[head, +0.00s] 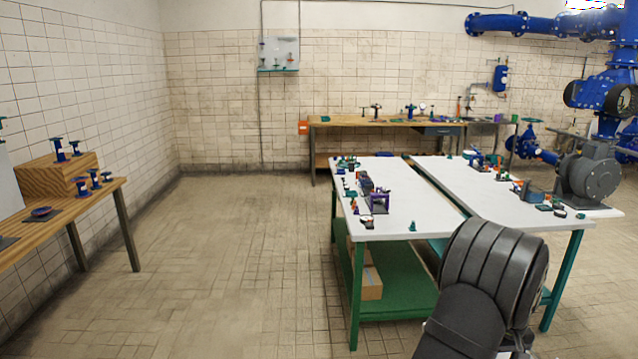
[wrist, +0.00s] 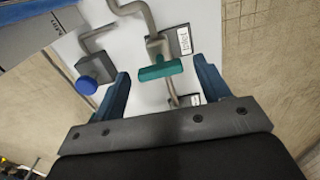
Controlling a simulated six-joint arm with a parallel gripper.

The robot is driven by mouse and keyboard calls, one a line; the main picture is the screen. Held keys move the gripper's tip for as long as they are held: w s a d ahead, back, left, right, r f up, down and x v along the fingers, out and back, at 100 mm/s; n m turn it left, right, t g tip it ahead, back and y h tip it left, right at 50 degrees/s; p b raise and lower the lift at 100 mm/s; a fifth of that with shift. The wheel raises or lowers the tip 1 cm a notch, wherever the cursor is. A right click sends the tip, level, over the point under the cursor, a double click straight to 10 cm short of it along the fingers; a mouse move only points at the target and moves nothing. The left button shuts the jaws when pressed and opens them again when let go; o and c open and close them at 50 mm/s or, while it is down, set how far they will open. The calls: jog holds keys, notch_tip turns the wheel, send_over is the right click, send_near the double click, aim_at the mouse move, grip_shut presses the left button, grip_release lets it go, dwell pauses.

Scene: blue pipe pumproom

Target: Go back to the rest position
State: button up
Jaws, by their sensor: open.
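My gripper (wrist: 165,92) shows in the wrist view with its two blue fingers wide apart and nothing held between them. Beyond the fingers is a white panel (wrist: 125,70) with bent grey pipes. A teal handle (wrist: 160,71) on one pipe lies in line with the gap between the fingers; I cannot tell how far off it is. A blue round knob (wrist: 87,85) on a grey block is to the left of the left finger. In the head view part of my dark arm shows at the lower right, and the gripper is out of sight.
Two white-topped tables (head: 410,225) with small fittings stand right of centre. A wooden bench (head: 75,205) with blue valves is at the left. Another bench (head: 345,121) is along the back wall. Blue pipework (head: 515,22) and a grey pump (head: 592,175) are at the right. The left-centre floor is clear.

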dwell(0.4)
notch_tip(320, 180, up, 18)
notch_tip(320, 180, down, 18)
jog(key=shift+r, duration=0.2)
jog(key=shift+f, duration=0.3)
jog(key=shift+n, duration=0.6)
notch_tip(320, 180, up, 19)
notch_tip(320, 180, down, 10)
jog(key=shift+m, duration=0.4)
